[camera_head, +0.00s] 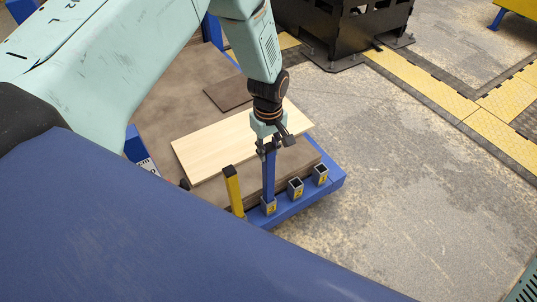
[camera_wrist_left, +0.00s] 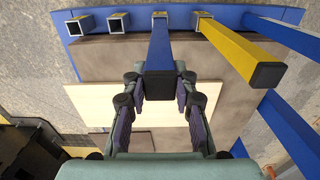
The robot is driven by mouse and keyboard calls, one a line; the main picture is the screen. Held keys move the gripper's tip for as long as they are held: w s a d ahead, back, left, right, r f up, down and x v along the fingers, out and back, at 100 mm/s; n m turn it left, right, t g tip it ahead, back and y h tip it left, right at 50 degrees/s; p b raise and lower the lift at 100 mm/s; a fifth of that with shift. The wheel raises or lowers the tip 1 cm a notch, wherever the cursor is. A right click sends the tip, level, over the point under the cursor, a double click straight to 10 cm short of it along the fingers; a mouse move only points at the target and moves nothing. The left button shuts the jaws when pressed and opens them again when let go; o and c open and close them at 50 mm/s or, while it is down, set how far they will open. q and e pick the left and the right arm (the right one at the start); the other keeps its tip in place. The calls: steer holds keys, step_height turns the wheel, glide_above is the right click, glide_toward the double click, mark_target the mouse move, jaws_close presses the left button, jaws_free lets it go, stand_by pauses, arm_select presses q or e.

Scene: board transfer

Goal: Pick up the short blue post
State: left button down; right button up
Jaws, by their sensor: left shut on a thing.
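The short blue post (camera_head: 269,178) stands upright at the front edge of a blue-framed platform, its lower end at a small grey socket (camera_head: 268,206). I cannot tell whether it is still seated. My left gripper (camera_head: 267,146) comes down from above and is shut on the post's upper end. In the left wrist view, the fingers (camera_wrist_left: 161,88) are on both sides of the blue post's (camera_wrist_left: 160,45) dark top cap. My right gripper is not in view.
A yellow post (camera_head: 233,190) stands close to the left of the blue one. Two empty sockets (camera_head: 295,187) (camera_head: 320,174) are to its right. A pale board (camera_head: 205,150) lies behind on brown sheets. Concrete floor to the right is clear.

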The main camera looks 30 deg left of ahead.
arm_select(q)
step_height(320, 180, up, 16)
steer(key=p, duration=0.5)
steer(key=shift+r, duration=0.25)
steer(key=shift+p, duration=0.6)
